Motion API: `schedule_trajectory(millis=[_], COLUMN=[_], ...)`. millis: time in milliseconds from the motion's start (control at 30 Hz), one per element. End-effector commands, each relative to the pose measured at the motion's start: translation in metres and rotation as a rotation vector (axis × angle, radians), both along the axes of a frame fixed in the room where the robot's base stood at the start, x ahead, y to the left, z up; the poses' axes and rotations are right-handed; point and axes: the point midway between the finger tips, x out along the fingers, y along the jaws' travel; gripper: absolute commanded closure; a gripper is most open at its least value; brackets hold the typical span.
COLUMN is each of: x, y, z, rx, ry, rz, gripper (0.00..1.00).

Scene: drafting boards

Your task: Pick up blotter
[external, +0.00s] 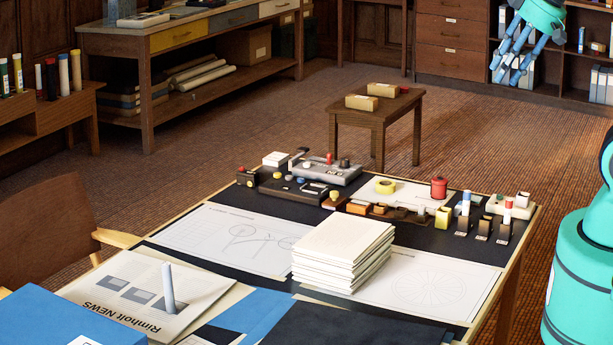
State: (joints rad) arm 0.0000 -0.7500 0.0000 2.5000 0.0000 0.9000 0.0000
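I cannot tell for certain which item is the blotter. A grey low device (327,175) with a red knob and a dark knob sits at the back of the drafting table. A flat black case (293,191) lies in front of it. A dark sheet or mat (350,328) lies at the table's near edge, cut off by the frame. My gripper (508,78), teal with blue finger links, hangs high at the upper right, pointing down, far from the table items. Nothing is visibly held.
A stack of white paper (343,253) stands mid-table. A newspaper (150,292) with a pale upright cylinder (168,288) and a blue folder (65,322) lie at the left. Small jars, tape and a red spool (439,187) crowd the back right. A stool (376,115) stands behind.

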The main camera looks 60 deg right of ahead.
Motion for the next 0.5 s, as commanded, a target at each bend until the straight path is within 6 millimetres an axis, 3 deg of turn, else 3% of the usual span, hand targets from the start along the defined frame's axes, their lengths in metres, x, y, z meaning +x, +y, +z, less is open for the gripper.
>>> schedule_trajectory(millis=[500], x=[0.0058], y=[-0.0010], z=[0.0031], rx=[0.002], ry=[0.004], rz=[-0.008], gripper=[0.59])
